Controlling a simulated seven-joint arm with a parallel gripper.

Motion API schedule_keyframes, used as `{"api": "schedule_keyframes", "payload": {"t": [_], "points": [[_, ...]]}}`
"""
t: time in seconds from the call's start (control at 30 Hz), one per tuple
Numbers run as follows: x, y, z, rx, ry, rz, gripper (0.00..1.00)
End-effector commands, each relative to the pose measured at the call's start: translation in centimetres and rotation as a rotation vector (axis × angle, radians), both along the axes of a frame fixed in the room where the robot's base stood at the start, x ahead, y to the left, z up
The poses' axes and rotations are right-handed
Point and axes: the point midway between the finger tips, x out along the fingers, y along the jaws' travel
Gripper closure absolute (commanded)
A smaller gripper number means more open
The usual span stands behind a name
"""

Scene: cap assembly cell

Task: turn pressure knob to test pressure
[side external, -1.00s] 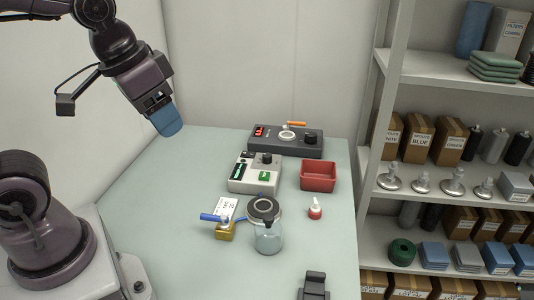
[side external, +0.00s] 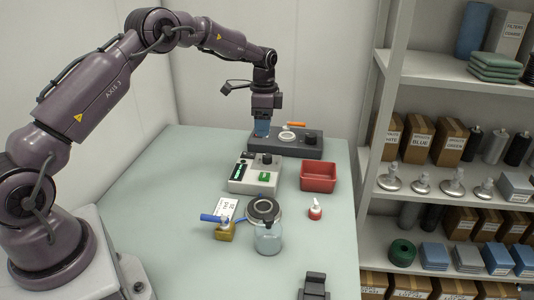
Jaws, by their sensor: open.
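My gripper (side external: 262,129) points straight down with its blue fingers at the left end of the dark grey unit (side external: 283,149) at the back of the table. It is open, and nothing shows between its fingers. It covers the area of the unit's red display. The dark unit has a black knob (side external: 310,137) on its right and a white ring-shaped part (side external: 287,136) on top. In front stands a pale unit (side external: 242,183) with a black knob (side external: 267,158), a green button and a dark display. Which knob sets pressure cannot be read.
A red bin (side external: 318,177) stands right of the pale unit. A lidded glass jar (side external: 267,240), a brass valve with blue handle (side external: 225,231), a label card (side external: 227,207) and a small red-and-white bottle (side external: 315,210) stand nearer. The table's left side is clear. Shelves (side external: 430,200) stand at right.

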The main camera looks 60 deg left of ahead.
Motion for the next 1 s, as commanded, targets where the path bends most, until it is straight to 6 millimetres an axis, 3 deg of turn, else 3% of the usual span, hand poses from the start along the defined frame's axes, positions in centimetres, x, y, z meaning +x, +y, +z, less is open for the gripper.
{"api": "schedule_keyframes", "payload": {"t": [0.13,0.37,0.8,1.0], "points": [[2.0,0.8,2.4,0.02,-0.055,-0.188,0.43],[1.7,0.7,1.7,0.013,-0.04,-0.299,0.43],[1.7,0.7,-6.7,0.012,-0.038,-0.296,0.43],[1.7,0.7,-9.5,0.013,-0.04,-0.296,0.43]]}}
